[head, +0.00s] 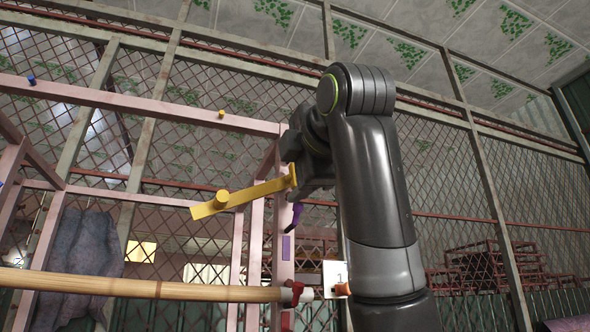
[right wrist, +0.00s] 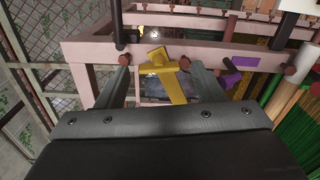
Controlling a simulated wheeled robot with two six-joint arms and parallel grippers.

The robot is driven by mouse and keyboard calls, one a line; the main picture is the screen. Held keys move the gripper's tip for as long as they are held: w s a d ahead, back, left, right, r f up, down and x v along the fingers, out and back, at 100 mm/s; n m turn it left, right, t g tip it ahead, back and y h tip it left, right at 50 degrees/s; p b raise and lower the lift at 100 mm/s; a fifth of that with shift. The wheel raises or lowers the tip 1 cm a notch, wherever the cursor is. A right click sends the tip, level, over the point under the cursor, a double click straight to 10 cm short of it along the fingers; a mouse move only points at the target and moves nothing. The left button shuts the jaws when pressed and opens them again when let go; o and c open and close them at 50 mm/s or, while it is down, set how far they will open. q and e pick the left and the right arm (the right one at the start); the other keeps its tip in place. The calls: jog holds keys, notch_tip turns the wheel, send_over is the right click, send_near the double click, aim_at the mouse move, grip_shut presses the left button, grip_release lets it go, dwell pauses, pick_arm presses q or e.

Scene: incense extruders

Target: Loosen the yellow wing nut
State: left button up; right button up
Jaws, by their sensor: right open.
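The yellow wing nut (head: 240,198) shows in the head view as a long flat bar with a round knob, slanting up toward my right gripper (head: 299,172). In the right wrist view the yellow wing nut (right wrist: 174,88) lies between the two fingers of my right gripper (right wrist: 160,66), with its broader head near the fingertips. The fingers are apart, with visible gaps to the bar on both sides. In the head view the fingertips are mostly hidden by the wrist. My left gripper is not in view.
A pink frame (head: 140,104) stands around the work spot; its beam (right wrist: 90,50) crosses just beyond the fingers. Purple parts (right wrist: 246,61) sit to the right of the fingers. A bamboo pole (head: 150,289) crosses low at left. A mesh fence (head: 460,180) stands behind.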

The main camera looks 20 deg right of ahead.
jog(key=shift+s, duration=0.1)
jog(key=s+b, duration=0.8)
jog(key=s, duration=0.9)
jog(key=shift+s+d, duration=0.15)
jog(key=shift+d, duration=0.2)
